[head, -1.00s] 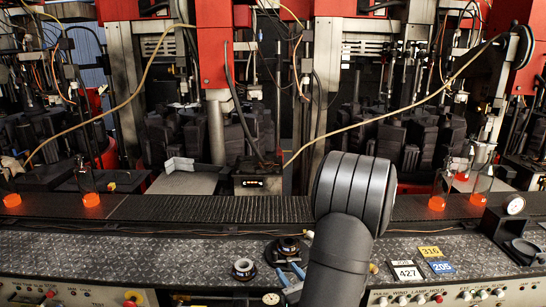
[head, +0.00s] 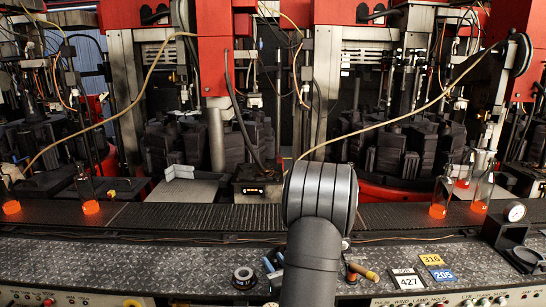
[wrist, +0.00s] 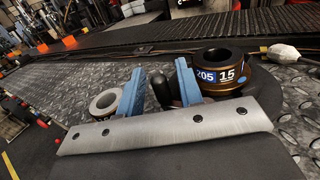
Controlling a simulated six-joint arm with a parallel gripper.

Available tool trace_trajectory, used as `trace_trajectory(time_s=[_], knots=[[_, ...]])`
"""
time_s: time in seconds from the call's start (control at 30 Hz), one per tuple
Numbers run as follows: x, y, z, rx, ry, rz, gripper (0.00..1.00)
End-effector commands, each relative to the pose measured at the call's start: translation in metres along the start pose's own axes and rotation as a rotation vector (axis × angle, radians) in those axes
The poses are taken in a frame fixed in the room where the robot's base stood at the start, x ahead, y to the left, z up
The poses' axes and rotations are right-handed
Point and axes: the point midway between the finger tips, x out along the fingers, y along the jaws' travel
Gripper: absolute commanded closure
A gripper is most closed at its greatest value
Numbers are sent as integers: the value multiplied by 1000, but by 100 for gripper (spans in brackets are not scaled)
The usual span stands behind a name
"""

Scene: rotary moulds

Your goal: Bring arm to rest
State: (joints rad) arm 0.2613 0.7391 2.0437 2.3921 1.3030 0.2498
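My gripper (wrist: 160,85) shows in the wrist view with two blue fingers standing apart. A black rounded object (wrist: 155,91) shows in the gap between them, and I see no finger pressed on it. In the head view, my dark grey arm rises at the front centre and hides much of my gripper.
A dark ring marked 205 15 (wrist: 222,70) stands right of the fingers, a grey ring (wrist: 105,102) left. Bottles with glowing orange bases (head: 91,207) stand on the conveyor (head: 150,213). A brown-handled tool (head: 364,271) lies right of my arm. Number plates (head: 408,280) lie at right.

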Motion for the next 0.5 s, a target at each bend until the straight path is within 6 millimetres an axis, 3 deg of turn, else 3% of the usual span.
trace_trajectory(time_s=[0.17,0.5], knots=[[-9,-1,0,0,2,-2,67],[-67,-2,0,0,1,-5,67]])
